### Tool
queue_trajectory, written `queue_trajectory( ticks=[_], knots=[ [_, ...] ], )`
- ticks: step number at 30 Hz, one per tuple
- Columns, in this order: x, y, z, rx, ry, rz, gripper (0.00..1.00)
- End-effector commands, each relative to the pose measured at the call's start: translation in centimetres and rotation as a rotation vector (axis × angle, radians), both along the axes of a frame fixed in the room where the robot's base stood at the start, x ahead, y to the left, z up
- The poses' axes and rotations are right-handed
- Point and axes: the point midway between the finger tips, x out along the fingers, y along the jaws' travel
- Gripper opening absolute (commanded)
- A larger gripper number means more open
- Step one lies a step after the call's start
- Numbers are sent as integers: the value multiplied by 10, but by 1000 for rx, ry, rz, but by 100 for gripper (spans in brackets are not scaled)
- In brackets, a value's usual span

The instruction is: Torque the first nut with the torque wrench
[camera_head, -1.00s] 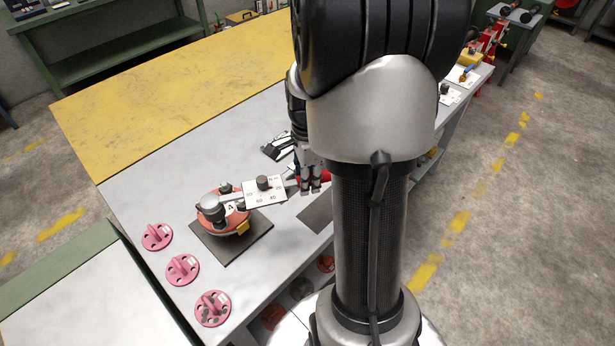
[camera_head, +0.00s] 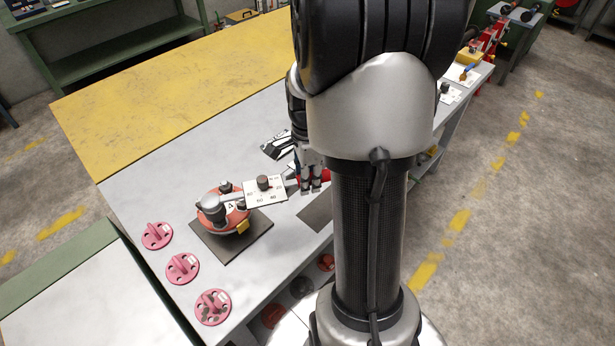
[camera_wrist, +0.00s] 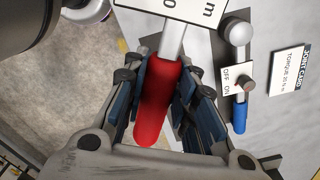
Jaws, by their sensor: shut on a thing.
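The torque wrench has a red handle (camera_wrist: 157,100) and a white scale plate (camera_head: 265,191) with a dark knob. Its grey head (camera_head: 213,206) sits over the orange-red flanged spool (camera_head: 240,218) at the left of the flange. The nut under the head is hidden. Other dark studs or nuts show on the flange, with a yellow tag (camera_head: 242,227) at its front edge. My gripper (camera_head: 311,182) is shut on the red handle, at the right end of the wrench. In the wrist view the fingers lie on both sides of the handle.
The spool stands on a dark mat (camera_head: 232,251) on the grey bench. Several pink discs with handles (camera_head: 182,269) lie along the bench's left front edge. The wrist view shows a blue-handled tool (camera_wrist: 239,118) with an OFF/ON card and a white torque card (camera_wrist: 289,72) beside the handle.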

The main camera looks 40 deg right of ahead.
Motion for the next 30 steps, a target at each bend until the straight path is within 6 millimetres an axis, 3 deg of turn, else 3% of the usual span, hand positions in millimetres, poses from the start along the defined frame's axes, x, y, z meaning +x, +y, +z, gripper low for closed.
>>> queue_trajectory(
  ticks=[30],
  knots=[
    [1,0,-35,-1,-3,-1,0]
  ],
)
